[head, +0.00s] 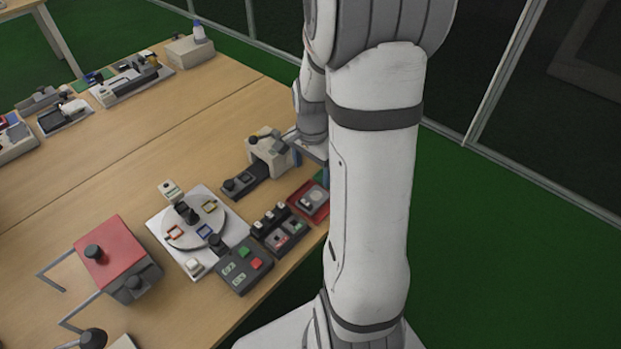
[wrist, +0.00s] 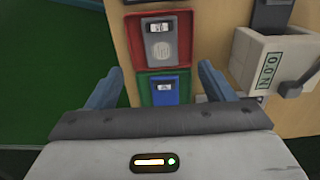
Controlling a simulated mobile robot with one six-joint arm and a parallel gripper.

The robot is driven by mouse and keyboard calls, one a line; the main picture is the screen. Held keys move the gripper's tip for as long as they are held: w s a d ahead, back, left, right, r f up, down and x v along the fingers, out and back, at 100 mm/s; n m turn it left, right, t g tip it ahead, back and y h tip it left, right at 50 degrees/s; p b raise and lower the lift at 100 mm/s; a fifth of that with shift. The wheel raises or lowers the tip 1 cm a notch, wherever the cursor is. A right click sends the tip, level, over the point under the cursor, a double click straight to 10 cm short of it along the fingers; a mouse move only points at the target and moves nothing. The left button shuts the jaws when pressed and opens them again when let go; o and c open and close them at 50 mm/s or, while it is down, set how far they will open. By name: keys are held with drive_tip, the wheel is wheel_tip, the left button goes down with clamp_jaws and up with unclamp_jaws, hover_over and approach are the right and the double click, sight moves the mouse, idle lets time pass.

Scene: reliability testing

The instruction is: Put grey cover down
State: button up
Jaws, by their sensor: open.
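A grey cover (wrist: 161,50), with a small white label and a round patch of dots, lies in a red tray (wrist: 130,44) in the wrist view. In the head view the grey cover (head: 313,196) lies in the red tray (head: 299,203) near the table's right edge. My gripper (wrist: 161,72) is open, with its two blue fingers apart on either side of the trays and nothing held between them. In the head view my gripper (head: 311,166) is just behind the red tray, partly hidden by my arm.
A green tray (wrist: 144,90) with a blue piece (wrist: 165,93) adjoins the red tray. A white device (wrist: 268,58) with a lever stands to the right. A dark switch panel (head: 285,231) and round turntable (head: 208,222) are nearby. Bare wood (head: 170,130) lies further left.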

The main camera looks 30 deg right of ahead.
drive_tip(key=s+a+r+n+t, duration=0.2)
drive_tip(key=s+a+r+n, duration=1)
drive_tip(key=r+n, duration=0.1)
drive_tip(key=shift+s+a+r+n+t, duration=0.15)
drive_tip(key=shift+a+r+n+t, duration=0.15)
drive_tip(key=shift+n, duration=0.2)
